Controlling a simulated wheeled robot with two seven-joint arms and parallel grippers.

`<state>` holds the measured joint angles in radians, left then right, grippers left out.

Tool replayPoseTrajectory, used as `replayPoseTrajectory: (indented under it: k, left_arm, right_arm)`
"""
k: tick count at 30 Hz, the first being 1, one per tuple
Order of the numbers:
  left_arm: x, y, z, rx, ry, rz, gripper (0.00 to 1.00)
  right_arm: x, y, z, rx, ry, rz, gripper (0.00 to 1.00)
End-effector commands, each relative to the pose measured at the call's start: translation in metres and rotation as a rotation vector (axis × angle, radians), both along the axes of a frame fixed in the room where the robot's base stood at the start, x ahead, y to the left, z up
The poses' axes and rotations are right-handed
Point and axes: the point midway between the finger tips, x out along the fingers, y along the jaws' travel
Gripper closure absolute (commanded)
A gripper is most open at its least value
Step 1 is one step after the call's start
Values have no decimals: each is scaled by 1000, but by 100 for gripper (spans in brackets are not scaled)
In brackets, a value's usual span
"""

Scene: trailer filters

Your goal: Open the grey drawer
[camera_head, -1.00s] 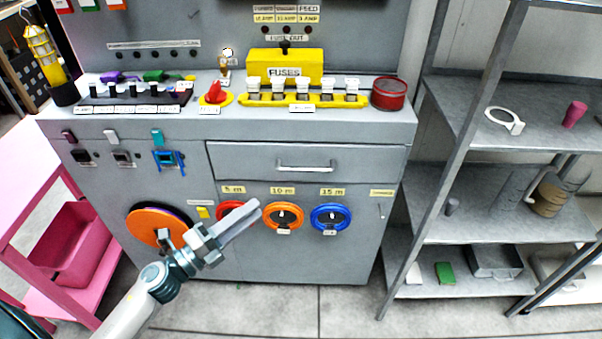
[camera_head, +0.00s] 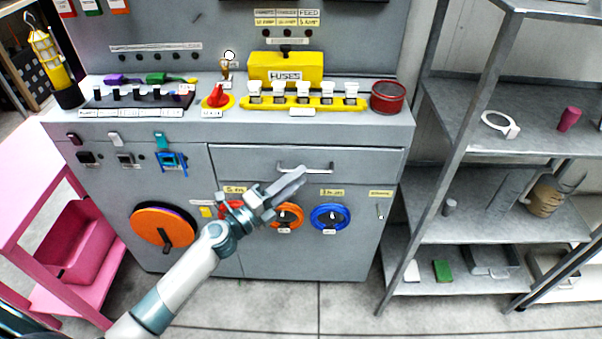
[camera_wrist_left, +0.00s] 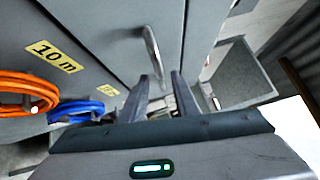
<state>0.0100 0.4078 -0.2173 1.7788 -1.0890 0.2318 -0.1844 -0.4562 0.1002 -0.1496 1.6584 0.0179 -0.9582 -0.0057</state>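The grey drawer (camera_head: 235,162) is a wide flat front in the upper right of the grey cabinet, flush and shut in the head view. Its metal bar handle (camera_head: 318,166) is partly behind my left fingertips there. In the left wrist view the handle (camera_wrist_left: 153,52) stands out from the drawer front (camera_wrist_left: 105,25), just ahead of the fingertips. My left gripper (camera_head: 300,178) points at the handle; in the wrist view its two fingers (camera_wrist_left: 160,82) are apart with nothing between them. I cannot tell whether they touch the handle. My right gripper is not in view.
Orange (camera_head: 291,214) and blue (camera_head: 330,217) cable reels sit below the drawer. Yellow fuse blocks (camera_head: 287,68) and a red tin (camera_head: 388,96) are on the cabinet top. A grey shelf (camera_head: 470,181) stands at right, a pink rack (camera_head: 30,200) at left.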

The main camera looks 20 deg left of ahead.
Motion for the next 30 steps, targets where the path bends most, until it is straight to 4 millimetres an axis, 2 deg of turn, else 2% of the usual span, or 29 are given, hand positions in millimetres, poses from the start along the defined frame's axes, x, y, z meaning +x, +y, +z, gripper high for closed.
replayPoseTrajectory:
  k: [6,16,17,20,30]
  left_arm:
    - [15,-9,3,-1,0,0,72]
    - [17,-10,2,0,1,0,72]
    - [17,-10,2,0,1,0,74]
    - [17,-10,2,0,0,0,98]
    - [13,-10,2,0,1,0,100]
  right_arm:
    - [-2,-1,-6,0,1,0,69]
    - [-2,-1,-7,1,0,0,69]
    - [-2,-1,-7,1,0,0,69]
    - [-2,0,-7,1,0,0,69]
    - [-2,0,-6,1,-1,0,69]
